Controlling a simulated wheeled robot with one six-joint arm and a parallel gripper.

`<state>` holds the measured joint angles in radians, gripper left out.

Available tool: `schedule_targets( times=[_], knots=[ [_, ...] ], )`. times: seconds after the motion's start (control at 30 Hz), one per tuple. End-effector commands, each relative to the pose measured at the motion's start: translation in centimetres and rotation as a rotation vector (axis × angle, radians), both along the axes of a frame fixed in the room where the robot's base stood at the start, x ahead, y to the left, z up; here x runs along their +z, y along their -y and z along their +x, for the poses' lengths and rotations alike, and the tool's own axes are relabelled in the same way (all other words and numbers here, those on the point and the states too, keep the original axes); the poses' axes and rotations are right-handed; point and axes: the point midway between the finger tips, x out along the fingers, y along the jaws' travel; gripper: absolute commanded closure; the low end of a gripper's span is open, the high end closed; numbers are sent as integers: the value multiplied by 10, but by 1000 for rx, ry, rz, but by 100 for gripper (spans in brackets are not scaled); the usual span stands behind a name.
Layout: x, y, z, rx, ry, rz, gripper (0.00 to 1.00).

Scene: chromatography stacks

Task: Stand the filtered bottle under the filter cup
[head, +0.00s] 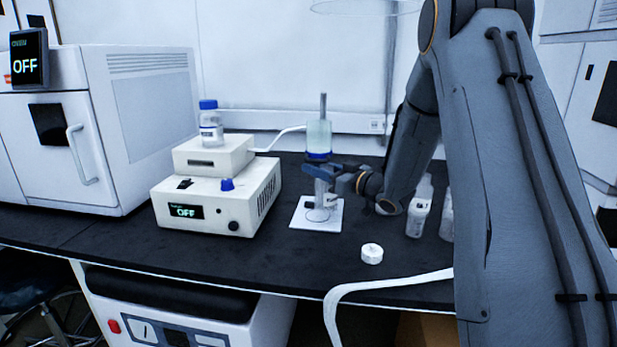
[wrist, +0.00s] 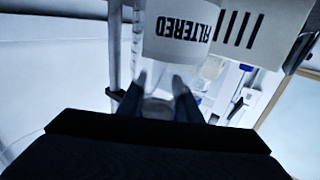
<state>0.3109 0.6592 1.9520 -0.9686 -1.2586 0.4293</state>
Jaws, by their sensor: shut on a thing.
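The filter cup (head: 319,136), clear with a blue band at its bottom, is held upright above a white base plate (head: 300,222). My gripper (head: 322,174) is just below the cup. It is shut on the filtered bottle (head: 321,194), a clear bottle mostly hidden by the fingers and standing or held above the plate; I cannot tell whether it touches the plate. In the wrist view the label reading FILTERED (wrist: 180,28) shows upside down beyond the fingertips (wrist: 158,90).
A white cap (head: 372,253) lies on the dark bench, front right of the plate. White bottles (head: 418,216) stand to the right by my arm. At left is a white instrument (head: 205,205) reading OFF, with a blue-capped bottle (head: 210,125) on top. The bench front between is clear.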

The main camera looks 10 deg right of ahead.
Motion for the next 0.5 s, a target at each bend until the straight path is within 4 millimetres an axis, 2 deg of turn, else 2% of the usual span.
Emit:
schedule_targets(
  times=[0.1,0.37,0.5],
  knots=[
    [1,-9,12,1,1,1,100],
    [0,-20,27,2,1,1,100],
    [-22,-19,28,-1,-4,3,100]
  ],
)
